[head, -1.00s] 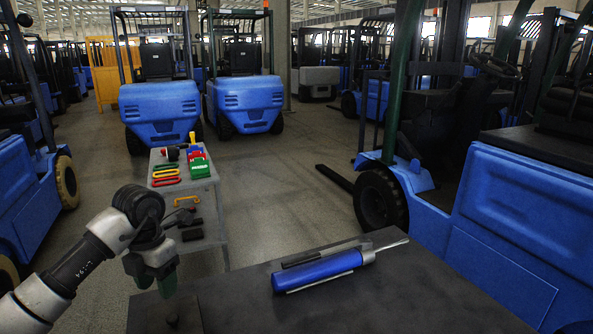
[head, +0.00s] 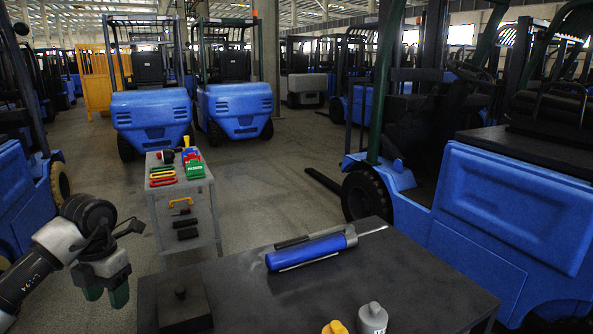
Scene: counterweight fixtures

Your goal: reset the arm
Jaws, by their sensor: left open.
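A black block with a knob on top (head: 183,303) sits at the table's left corner. A grey knobbed weight (head: 372,319) and a yellow one (head: 335,327) stand at the near edge, partly cut off by the frame. My left gripper (head: 106,294) is open and empty, with its green fingertips pointing down, left of the table in the picture. My right gripper is not in view.
A grey cart (head: 150,196) behind the table carries red, yellow and green items on top and dark items on a lower shelf. Blue forklifts stand at the back (head: 152,115) and close on the right (head: 510,210).

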